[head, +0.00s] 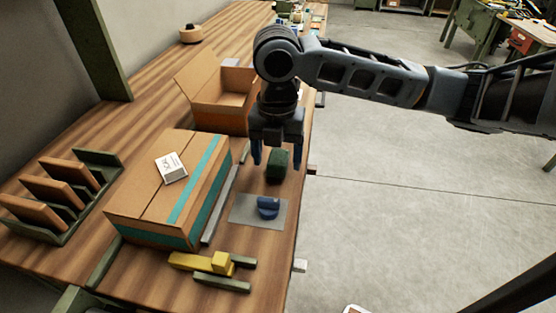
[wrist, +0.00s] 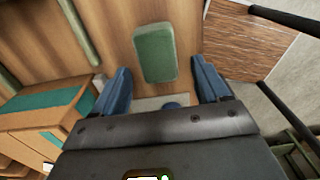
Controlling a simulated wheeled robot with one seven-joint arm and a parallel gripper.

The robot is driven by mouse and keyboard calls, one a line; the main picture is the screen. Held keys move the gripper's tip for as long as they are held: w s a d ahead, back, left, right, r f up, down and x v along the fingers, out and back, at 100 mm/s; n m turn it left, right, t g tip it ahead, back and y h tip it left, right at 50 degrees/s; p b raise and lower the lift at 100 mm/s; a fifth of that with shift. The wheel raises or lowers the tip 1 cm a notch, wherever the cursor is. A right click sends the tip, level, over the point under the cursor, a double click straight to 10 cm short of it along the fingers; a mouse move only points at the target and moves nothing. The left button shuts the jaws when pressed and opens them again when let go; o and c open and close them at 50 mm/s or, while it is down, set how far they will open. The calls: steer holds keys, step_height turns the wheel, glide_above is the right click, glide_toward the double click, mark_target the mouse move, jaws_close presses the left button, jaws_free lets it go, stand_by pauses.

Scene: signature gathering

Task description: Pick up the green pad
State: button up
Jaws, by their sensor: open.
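The green pad (head: 278,165) is a dark green block lying on the wooden table near its right edge, just beyond a grey mat. In the wrist view the green pad (wrist: 155,53) shows as a rounded rectangle on the wood. My gripper (head: 276,162) points down over the table by the pad. In the wrist view my gripper (wrist: 160,78) is open, with blue fingers wide apart and nothing between them. The pad appears in line with the gap, beyond the fingertips. I cannot tell the exact height of the fingers above the table.
A blue object (head: 268,207) sits on the grey mat (head: 242,208). A taped cardboard box (head: 140,195) stands to the left, an open box (head: 218,112) behind. A grey bar (head: 222,212) lies beside the taped box. A yellow tool (head: 195,262) lies in front.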

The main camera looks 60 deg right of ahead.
steer(key=shift+f, duration=1.05)
steer(key=c, duration=1.1)
